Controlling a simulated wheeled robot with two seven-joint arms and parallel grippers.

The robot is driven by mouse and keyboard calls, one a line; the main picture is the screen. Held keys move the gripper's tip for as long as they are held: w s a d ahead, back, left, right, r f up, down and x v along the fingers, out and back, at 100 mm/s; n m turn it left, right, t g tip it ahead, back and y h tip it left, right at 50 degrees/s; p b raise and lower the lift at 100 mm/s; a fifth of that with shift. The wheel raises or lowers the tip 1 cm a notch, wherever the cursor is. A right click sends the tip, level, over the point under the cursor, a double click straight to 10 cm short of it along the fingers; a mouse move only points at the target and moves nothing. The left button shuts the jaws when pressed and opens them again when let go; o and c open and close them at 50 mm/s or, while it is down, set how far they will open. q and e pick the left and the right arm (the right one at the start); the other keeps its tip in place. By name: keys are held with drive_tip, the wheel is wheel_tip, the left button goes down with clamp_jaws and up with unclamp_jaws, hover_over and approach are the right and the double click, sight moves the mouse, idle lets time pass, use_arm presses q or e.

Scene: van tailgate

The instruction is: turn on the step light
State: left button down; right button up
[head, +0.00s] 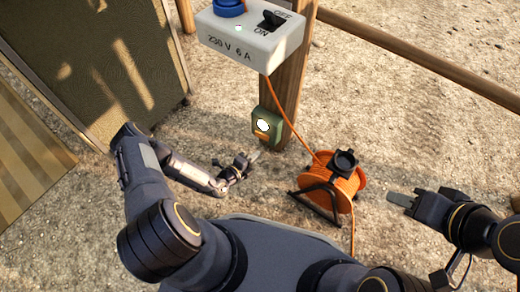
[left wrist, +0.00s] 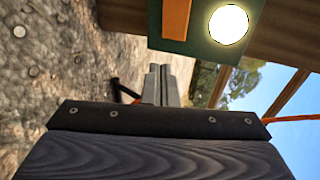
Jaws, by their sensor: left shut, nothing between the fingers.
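The step light (head: 265,127) is a small green box low on the wooden post, with a round white lamp above an orange button (head: 262,135). The lamp glows bright white. In the left wrist view the step light (left wrist: 206,40) is at the top, with the glowing lamp to the right of the orange button. My left gripper (head: 252,157) is shut and empty, just below and left of the step light, apart from it. Its closed fingers show in the left wrist view (left wrist: 158,84). My right gripper (head: 400,199) is far right, over the gravel; its finger gap cannot be made out.
A white power box (head: 238,45) marked 230 V 6 A, with a black switch, tops the wooden post (head: 289,90). An orange cable runs down to an orange cable reel (head: 340,185) right of the post. A dark green panel (head: 95,60) stands left. Gravel between is clear.

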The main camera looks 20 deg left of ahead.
use_arm(q)
drive_tip(key=d+p+v, duration=0.1)
drive_tip(key=p+v, duration=0.1)
drive_tip(key=v, duration=0.5)
drive_tip(key=shift+s, duration=0.25)
drive_tip(key=shift+d, duration=0.1)
